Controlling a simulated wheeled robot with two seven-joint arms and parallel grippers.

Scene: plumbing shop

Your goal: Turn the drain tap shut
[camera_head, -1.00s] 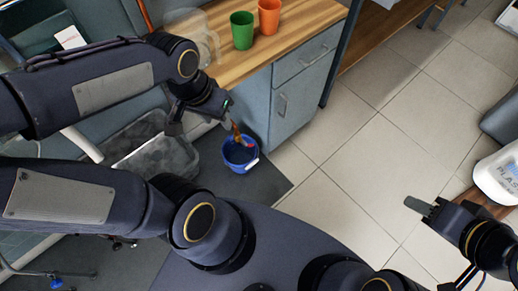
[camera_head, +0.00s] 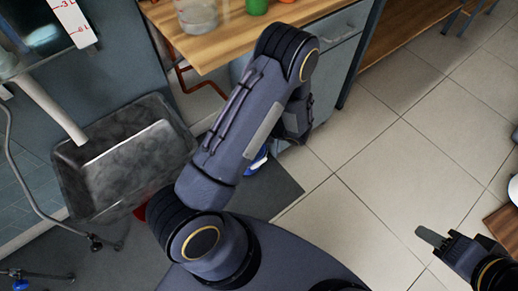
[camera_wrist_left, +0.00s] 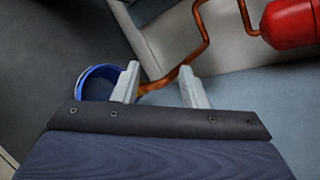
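The drain tap cannot be made out in either current view. In the left wrist view, a copper pipe (camera_wrist_left: 203,35) bends down behind my left gripper (camera_wrist_left: 160,90), whose two pale fingers stand apart with nothing clearly between them. The pipe's lower end shows behind the fingers. A blue bucket (camera_wrist_left: 84,80) is beside the left finger. In the head view, my left arm hides most of the bucket (camera_head: 257,160) and its own fingertips. My right gripper (camera_head: 432,238) is at the lower right over the floor, away from everything; its finger gap is not clear.
A grey basin (camera_head: 120,160) lies at the left. A wooden worktop (camera_head: 235,42) carries a clear container (camera_head: 197,14) and a green cup (camera_head: 256,5). A red cylinder (camera_wrist_left: 290,22) is at the wrist view's upper right.

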